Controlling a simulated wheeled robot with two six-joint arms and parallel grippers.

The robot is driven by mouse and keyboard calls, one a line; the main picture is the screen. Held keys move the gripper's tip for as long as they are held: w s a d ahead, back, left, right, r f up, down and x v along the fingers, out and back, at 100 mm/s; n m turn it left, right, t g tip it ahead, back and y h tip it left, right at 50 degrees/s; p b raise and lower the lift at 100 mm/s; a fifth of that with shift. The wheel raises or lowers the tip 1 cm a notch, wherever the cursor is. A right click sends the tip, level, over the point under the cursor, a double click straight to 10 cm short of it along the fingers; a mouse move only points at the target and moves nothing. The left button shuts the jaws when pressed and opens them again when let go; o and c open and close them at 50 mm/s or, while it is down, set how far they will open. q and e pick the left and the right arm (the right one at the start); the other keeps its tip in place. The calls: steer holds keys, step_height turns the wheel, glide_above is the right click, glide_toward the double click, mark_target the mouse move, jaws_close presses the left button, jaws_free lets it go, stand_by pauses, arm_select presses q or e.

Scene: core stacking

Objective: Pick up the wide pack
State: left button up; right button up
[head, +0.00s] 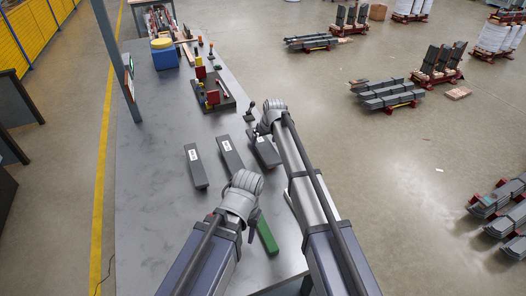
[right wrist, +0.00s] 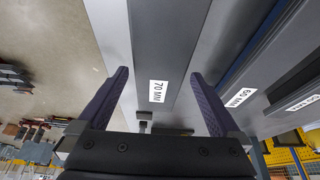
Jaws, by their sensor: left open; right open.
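Three long dark grey packs with white labels lie side by side on the grey table. The one nearest the right table edge (head: 266,153) is partly hidden by my right arm. In the right wrist view this pack reads 70 MM (right wrist: 162,60) and looks the widest. My right gripper (right wrist: 160,75) is open, with its fingers on either side of that pack; I cannot tell the height gap. In the head view my right gripper (head: 254,134) is by its far end. The 60 MM pack (right wrist: 222,60) is beside it. My left gripper (head: 252,236) is open near the front.
A green block (head: 267,236) lies by my left gripper. The third labelled pack (head: 196,167) lies at the left. A dark fixture with red and yellow parts (head: 213,95) and a blue box with a yellow top (head: 164,55) stand farther back. The table's left side is clear.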

steer(key=shift+b+x, duration=0.35)
steer(key=shift+x, duration=0.5)
steer(key=shift+r, duration=0.1)
steer(key=shift+c, duration=0.5)
jaws_close()
